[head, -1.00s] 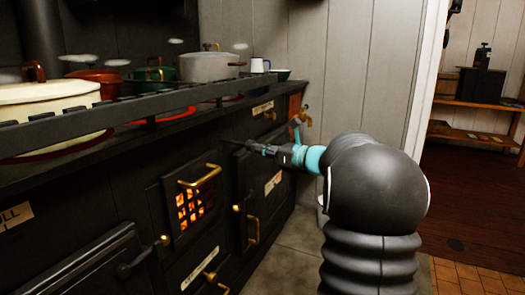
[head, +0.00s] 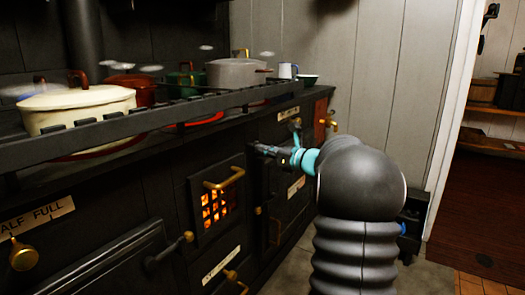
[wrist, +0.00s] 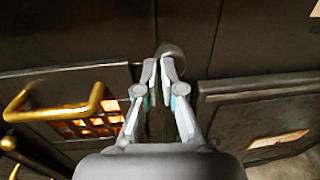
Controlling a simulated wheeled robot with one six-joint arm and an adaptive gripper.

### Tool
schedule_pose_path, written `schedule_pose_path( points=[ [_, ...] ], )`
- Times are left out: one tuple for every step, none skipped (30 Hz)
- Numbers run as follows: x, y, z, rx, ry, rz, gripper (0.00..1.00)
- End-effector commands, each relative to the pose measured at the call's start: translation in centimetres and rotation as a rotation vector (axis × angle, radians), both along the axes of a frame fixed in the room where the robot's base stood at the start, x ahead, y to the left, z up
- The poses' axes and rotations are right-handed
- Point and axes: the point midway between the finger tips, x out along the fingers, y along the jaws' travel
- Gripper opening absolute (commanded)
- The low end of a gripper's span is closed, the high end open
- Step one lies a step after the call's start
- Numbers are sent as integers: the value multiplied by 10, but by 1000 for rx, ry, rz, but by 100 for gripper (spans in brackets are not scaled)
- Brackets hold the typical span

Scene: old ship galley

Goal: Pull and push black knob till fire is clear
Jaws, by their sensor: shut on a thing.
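The black knob (wrist: 174,51) shows in the wrist view as a round dark grey end at my fingertips, on the dark stove front. My gripper (wrist: 159,68) is shut on it, with the fingers partly covering it. In the head view my gripper (head: 259,150) reaches the stove front, right of the fire door and below the top rail; the knob cannot be made out there. The fire (head: 217,207) glows orange behind the fire door's grate, and it also shows in the wrist view (wrist: 90,122) at the left.
A brass handle (head: 225,180) sticks out from the fire door, left of my gripper. Pots, including a cream one (head: 78,106), stand on the stove top behind a dark rail (head: 150,118). Bare floor (head: 300,270) lies in front of the stove.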

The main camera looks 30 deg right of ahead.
Motion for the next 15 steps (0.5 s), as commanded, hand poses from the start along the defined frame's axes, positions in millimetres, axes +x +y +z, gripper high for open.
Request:
schedule_pose_path(
  points=[
    [3, 3, 3, 0, -4, 2, 0],
    [3, 3, 3, 0, -5, 2, 0],
    [3, 3, 3, 0, -5, 3, 0],
    [2, 3, 3, 0, -5, 3, 0],
    [1, 3, 3, 0, -5, 4, 0],
    [-1, 2, 4, 0, -5, 4, 0],
    [-3, 0, 4, 0, -5, 4, 0],
    [-6, -1, 4, 0, -5, 4, 0],
    [-10, -4, 4, 1, -5, 3, 0],
    [-14, -7, 3, 1, -5, 1, 0],
    [-18, -10, 3, 1, -4, 0, 0],
    [-23, -14, 4, 1, -4, -1, 0],
    [-27, -17, 4, 1, -4, -1, 0],
    [-34, -20, 4, 0, -4, -3, 0],
    [-43, -24, 4, 0, -3, -3, 0]
  ],
)
